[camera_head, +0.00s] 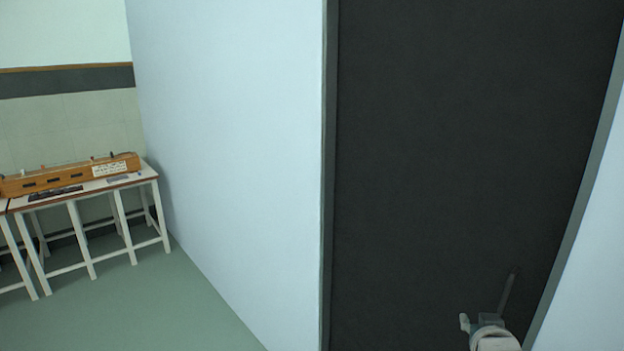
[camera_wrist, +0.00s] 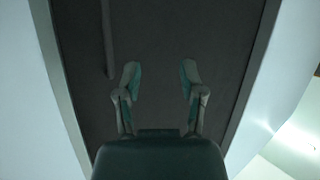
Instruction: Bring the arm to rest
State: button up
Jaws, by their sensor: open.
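My gripper shows in the wrist view (camera_wrist: 160,76) with its two fingers apart and nothing between them. Behind the fingers is a dark panel (camera_wrist: 150,35) in a grey frame. In the head view my arm's end (camera_head: 490,328) is at the bottom right, in front of the same dark panel (camera_head: 450,150). The fingers are hard to make out there. A thin dark bar (camera_head: 507,292) shows just above it. I cannot tell whether the gripper touches the panel.
A pale blue wall (camera_head: 230,140) stands left of the panel. At the far left, a white-legged bench (camera_head: 90,187) carries a long wooden instrument (camera_head: 70,177). Open green floor (camera_head: 140,300) lies between bench and wall. Another pale wall (camera_head: 590,270) is at the right.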

jog(key=s+a+r+n+g+y, duration=0.2)
jog(key=s+a+g+y, duration=0.2)
jog(key=s+a, duration=1.3)
jog(key=a+g, duration=0.1)
jog(key=g, duration=0.2)
jog(key=shift+s+a+r+n+y, duration=0.2)
jog(key=shift+s+r+n+y, duration=0.1)
jog(key=shift+s+n, duration=0.1)
jog(key=shift+d, duration=0.15)
